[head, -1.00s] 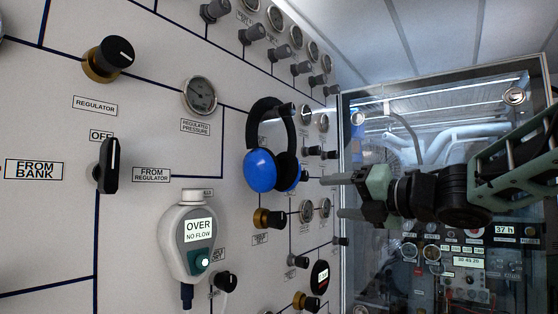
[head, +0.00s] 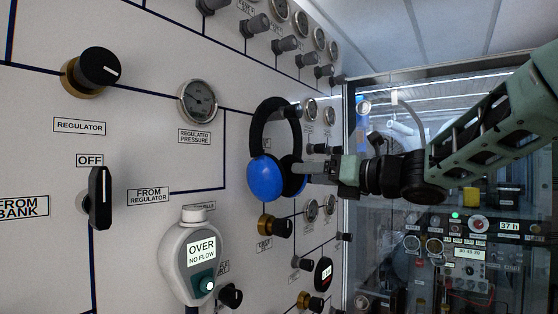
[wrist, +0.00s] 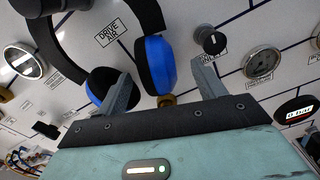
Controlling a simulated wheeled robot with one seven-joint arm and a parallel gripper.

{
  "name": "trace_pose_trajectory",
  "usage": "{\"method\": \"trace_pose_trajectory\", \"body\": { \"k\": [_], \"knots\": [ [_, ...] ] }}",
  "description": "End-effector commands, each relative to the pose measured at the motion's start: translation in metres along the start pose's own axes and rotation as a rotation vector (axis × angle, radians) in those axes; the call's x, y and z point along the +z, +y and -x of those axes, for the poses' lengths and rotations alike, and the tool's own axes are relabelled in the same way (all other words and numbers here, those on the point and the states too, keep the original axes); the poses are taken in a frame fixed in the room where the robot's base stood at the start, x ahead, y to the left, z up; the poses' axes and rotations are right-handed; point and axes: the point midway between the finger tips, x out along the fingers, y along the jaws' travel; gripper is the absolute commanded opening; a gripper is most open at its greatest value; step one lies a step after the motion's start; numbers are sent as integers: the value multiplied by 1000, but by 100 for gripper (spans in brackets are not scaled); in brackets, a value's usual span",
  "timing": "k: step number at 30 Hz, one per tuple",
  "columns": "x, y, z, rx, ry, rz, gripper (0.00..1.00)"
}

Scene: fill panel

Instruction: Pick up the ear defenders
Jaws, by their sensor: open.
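The ear defenders (head: 265,180) have blue cups and a black headband. They hang against the panel with the band at the top and the cups below; what holds them up is not clear. In the wrist view, the right-hand blue cup (wrist: 158,62) appears in the space between my fingers, and the other cup (wrist: 98,84) is partly behind the left finger. My gripper (head: 312,172) is open, just right of the cups in the head view. In the wrist view, both fingers of my gripper (wrist: 163,76) show apart; contact with the cup cannot be told.
The panel (head: 150,120) carries several knobs and gauges around the ear defenders. A brass-based knob (head: 275,227) sits just below the cups. A grey flow unit (head: 192,262) reading "OVER NO FLOW" is lower left. A glazed cabinet (head: 450,215) stands behind my arm.

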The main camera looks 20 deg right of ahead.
Motion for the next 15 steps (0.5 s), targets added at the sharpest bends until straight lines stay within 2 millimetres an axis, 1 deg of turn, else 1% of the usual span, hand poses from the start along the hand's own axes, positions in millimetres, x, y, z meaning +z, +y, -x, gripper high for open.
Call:
{"method": "trace_pose_trajectory", "body": {
  "k": [5,10,15],
  "knots": [
    [1,1,-10,0,1,-1,69],
    [4,4,-30,1,3,-2,69],
    [3,4,-51,0,2,0,69]
  ]
}}
